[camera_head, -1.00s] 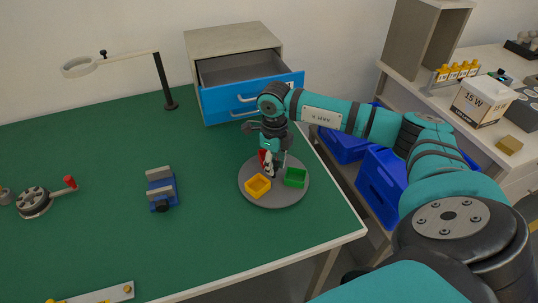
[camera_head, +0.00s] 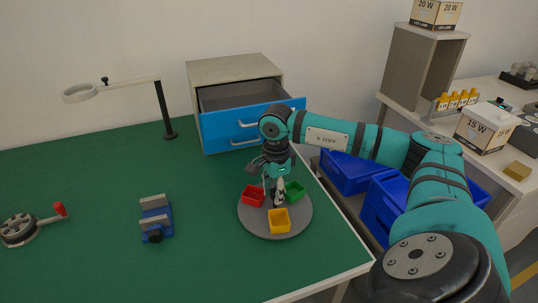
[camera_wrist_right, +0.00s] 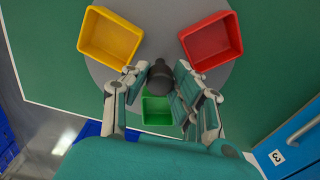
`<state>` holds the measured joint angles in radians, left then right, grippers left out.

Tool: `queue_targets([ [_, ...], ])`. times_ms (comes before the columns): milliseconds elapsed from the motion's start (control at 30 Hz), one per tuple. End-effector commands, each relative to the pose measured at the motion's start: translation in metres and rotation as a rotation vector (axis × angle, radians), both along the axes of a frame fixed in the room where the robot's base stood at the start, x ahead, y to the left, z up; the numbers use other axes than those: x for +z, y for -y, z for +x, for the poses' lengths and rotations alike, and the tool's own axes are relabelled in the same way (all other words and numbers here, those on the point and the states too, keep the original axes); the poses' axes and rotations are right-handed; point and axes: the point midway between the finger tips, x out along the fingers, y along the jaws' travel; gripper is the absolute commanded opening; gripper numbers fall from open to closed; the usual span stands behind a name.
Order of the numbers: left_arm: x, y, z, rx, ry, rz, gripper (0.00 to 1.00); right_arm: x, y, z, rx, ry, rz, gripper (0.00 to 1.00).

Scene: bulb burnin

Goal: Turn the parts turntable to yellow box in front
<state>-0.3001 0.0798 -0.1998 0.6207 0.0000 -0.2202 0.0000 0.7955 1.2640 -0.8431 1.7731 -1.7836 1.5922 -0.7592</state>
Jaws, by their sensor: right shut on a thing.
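The grey round parts turntable (camera_head: 252,225) lies on the green table near its right edge. It carries a yellow box (camera_head: 279,221) at the front, a red box (camera_head: 253,196) at the back left and a green box (camera_head: 295,191) at the back right. My right gripper (camera_head: 275,196) reaches down over the turntable's middle. In the right wrist view its fingers (camera_wrist_right: 154,88) are shut around a dark central knob (camera_wrist_right: 160,75). That view also shows the yellow box (camera_wrist_right: 109,38), red box (camera_wrist_right: 211,42) and green box (camera_wrist_right: 157,111). My left gripper is not in view.
A drawer cabinet (camera_head: 228,72) with an open blue-fronted drawer stands behind the turntable. A blue vise (camera_head: 155,218), a magnifier lamp (camera_head: 168,110) and a red-handled crank (camera_head: 20,230) are on the table. Blue bins (camera_head: 352,172) stand to the right.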

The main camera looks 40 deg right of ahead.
Motion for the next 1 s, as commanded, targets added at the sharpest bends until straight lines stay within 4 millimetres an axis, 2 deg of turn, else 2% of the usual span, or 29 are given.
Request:
queue_targets([
  [400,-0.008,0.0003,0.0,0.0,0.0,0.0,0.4,0.0029,0.0032,0.0004,0.177,0.01,-0.002,0.0],
  [933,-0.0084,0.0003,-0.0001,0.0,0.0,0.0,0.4,0.0038,0.0035,0.001,0.2,0.011,-0.003,0.0],
  [967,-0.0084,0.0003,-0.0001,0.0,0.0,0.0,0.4,0.0038,0.0035,0.001,0.2,0.011,-0.003,0.27],
  [1000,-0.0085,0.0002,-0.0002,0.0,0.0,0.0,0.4,0.0038,0.0035,0.0009,0.2,0.011,-0.003,0.32],
])
